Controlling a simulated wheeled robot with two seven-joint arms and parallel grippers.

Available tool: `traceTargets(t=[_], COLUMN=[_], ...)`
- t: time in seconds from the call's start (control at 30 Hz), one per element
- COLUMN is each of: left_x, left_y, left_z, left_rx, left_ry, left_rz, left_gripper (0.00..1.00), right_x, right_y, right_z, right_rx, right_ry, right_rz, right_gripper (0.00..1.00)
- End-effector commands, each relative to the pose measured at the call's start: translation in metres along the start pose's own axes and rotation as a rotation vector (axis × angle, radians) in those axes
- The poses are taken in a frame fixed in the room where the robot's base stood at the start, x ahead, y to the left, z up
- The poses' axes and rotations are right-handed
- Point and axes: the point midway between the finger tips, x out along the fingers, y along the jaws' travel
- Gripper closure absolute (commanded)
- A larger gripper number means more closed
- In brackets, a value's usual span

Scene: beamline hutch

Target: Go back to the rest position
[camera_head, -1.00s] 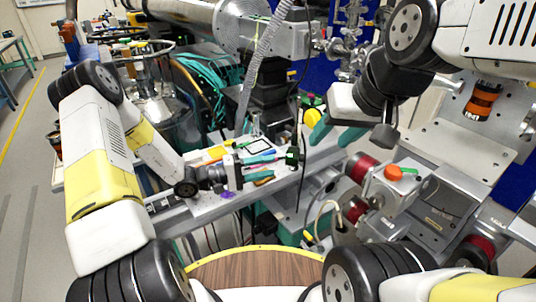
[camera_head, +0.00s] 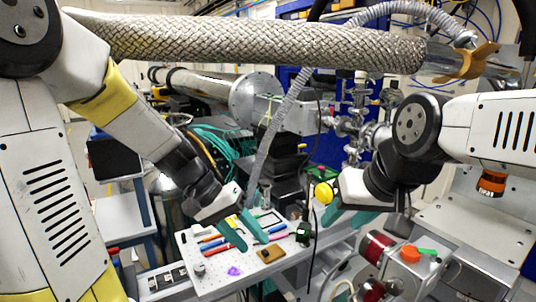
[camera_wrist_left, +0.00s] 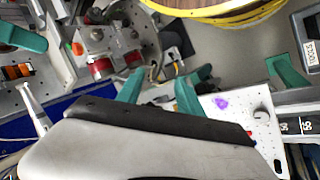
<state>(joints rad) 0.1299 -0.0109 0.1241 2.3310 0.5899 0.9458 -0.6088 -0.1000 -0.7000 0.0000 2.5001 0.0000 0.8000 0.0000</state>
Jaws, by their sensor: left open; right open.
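My left gripper (camera_head: 243,231) hangs from the arm at the left, its teal fingers apart with nothing between them. It is in front of the white perforated board (camera_head: 196,283), and its fingertips overlap the board in the head view; I cannot tell the height between them. In the left wrist view the same fingers (camera_wrist_left: 160,93) are apart and empty. My right gripper (camera_head: 348,217) is to the right of the board, its teal fingers apart and empty. No rest position is marked in view.
Several coloured pens (camera_head: 212,248), a brown block (camera_head: 270,254) and a purple piece (camera_head: 235,271) lie on the board. A braided metal hose (camera_head: 250,42) crosses above both arms. A box with a red button (camera_head: 411,254) stands at the lower right.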

Motion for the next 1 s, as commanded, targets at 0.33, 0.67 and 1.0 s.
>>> traceTargets(t=[0.33,0.67,1.0], left_x=[-0.093,-0.132,-0.132], left_y=[-0.006,-0.011,-0.011], left_z=[0.05,0.068,0.068], left_rx=[0.024,0.012,0.01], left_ry=[0.302,0.484,0.486], left_rz=[-0.385,-0.485,-0.486], left_gripper=[0.56,0.56,0.56], right_x=[0.0,0.0,0.0], right_y=[0.0,0.0,0.0], right_z=[0.0,0.0,0.0], right_rx=[0.0,0.0,0.0], right_ry=[0.0,0.0,0.0], right_rz=[0.0,0.0,0.0], right_gripper=[0.54,0.54,0.54])
